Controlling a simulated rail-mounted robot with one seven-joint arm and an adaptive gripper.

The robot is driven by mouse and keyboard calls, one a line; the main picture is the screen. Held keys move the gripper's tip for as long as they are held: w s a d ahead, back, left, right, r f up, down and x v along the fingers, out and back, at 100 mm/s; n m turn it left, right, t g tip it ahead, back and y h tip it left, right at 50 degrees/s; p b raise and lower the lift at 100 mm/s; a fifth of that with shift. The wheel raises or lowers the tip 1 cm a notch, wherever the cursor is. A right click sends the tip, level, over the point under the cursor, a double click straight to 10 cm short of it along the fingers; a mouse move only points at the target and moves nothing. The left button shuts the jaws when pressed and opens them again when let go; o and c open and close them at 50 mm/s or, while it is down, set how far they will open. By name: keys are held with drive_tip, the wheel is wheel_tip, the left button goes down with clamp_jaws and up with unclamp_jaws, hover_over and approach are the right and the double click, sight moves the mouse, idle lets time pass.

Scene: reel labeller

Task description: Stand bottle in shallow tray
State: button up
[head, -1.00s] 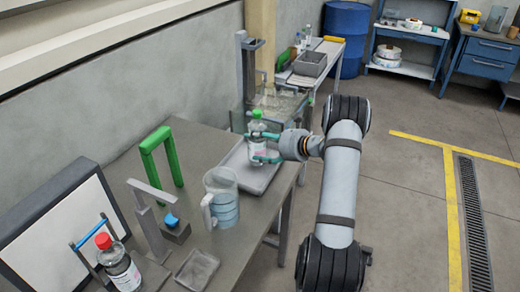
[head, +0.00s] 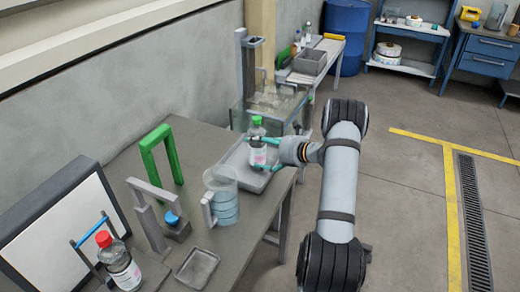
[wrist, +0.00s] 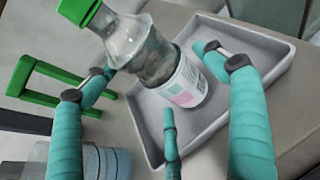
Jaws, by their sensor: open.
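The bottle (head: 257,148) is clear, with a green cap and a white and pink label. It stands, upright as far as I can tell, in the shallow grey tray (head: 268,181) by the table's right edge. In the wrist view, the bottle (wrist: 186,84) has its base at the floor of the tray (wrist: 268,40). My gripper (head: 263,154) reaches in from the right with its teal fingers around the bottle. In the wrist view, my gripper (wrist: 155,62) is open, its fingers on either side of the bottle. Any light touch is hard to tell.
A clear jug of bluish liquid (head: 221,205) stands just in front of the tray. A green arch (head: 160,155) stands to the left. A red-capped bottle (head: 118,265), a grey stand (head: 148,215) and a small dish (head: 198,268) are at the front.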

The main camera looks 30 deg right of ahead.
drive_tip(key=shift+r, duration=0.2)
drive_tip(key=b+v, duration=0.1)
drive_tip(key=v, duration=1.1)
drive_tip(key=shift+b, duration=0.4)
drive_tip(key=shift+f, duration=0.1)
drive_tip(key=p+x, duration=0.2)
drive_tip(key=x, duration=0.9)
drive_tip(key=shift+w+a, duration=0.15)
drive_tip(key=shift+w+p, duration=0.3)
drive_tip(key=shift+r+b, duration=0.6)
drive_tip(key=shift+r, duration=1.2)
drive_tip(key=shift+s, duration=0.1)
